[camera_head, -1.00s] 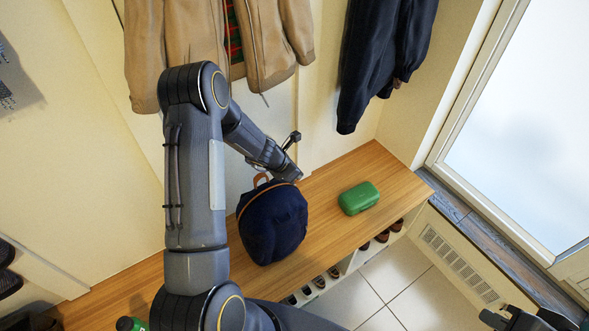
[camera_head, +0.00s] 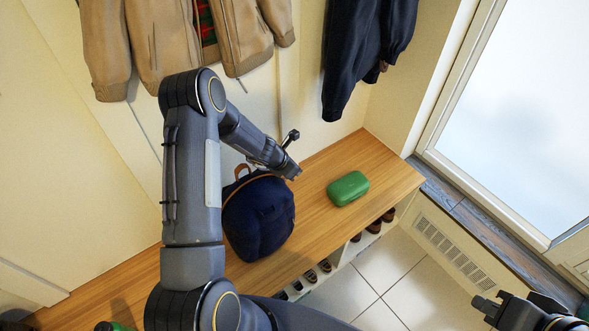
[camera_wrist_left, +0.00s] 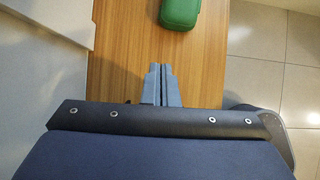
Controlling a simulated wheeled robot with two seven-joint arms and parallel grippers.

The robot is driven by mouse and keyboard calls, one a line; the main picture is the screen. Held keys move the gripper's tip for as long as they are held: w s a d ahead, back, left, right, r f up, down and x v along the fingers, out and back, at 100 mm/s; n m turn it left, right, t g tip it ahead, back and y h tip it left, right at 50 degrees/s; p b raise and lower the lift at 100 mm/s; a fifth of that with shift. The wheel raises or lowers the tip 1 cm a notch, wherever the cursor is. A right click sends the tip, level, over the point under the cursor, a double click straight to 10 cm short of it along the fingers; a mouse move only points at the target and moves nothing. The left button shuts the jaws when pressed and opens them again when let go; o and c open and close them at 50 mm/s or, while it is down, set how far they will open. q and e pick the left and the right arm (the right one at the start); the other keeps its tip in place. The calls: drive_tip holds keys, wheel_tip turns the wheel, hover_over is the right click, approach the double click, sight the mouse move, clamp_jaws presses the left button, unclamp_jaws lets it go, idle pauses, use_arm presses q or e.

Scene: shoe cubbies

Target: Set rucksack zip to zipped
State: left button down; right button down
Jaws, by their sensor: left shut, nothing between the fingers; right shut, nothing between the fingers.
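The navy rucksack (camera_head: 258,222) stands on the wooden bench in the head view, with a brown loop handle and a thin tan line along its top edge. My left arm hides part of its left side. The zip's state is too small to tell. My left gripper (camera_head: 295,172) is shut and empty, just beyond the rucksack's upper right, apart from its handle. Its closed fingers also show in the left wrist view (camera_wrist_left: 160,84), pointing along the bench. My right gripper (camera_head: 482,304) is shut and empty at the lower right, away from the bench.
A green case (camera_head: 348,188) lies on the bench (camera_head: 330,228) to the right of the rucksack. Shoes (camera_head: 374,226) sit in cubbies below. A tan jacket (camera_head: 160,45) and dark coat (camera_head: 362,60) hang above. The bench around the green case is clear.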

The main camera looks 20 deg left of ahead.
idle(0.8)
use_arm(q)
wheel_tip(320, 180, up, 14)
drive_tip(key=w+d+p, duration=0.2)
drive_tip(key=w+p, duration=0.1)
drive_tip(key=p, duration=0.3)
drive_tip(key=s+a+r+m+g+y+b, duration=0.1)
drive_tip(key=s+a+m+b, duration=0.15)
drive_tip(key=s+m, duration=0.45)
drive_tip(key=s+a+m+g+y+b, duration=0.1)
drive_tip(key=s+a+m+g+b, duration=0.15)
drive_tip(key=m, duration=0.85)
drive_tip(key=shift+t, duration=0.35)
drive_tip(key=p+x, duration=0.1)
drive_tip(key=x, duration=1.2)
drive_tip(key=shift+w+p, duration=0.1)
drive_tip(key=shift+p, duration=0.25)
drive_tip(key=shift+f, duration=0.1)
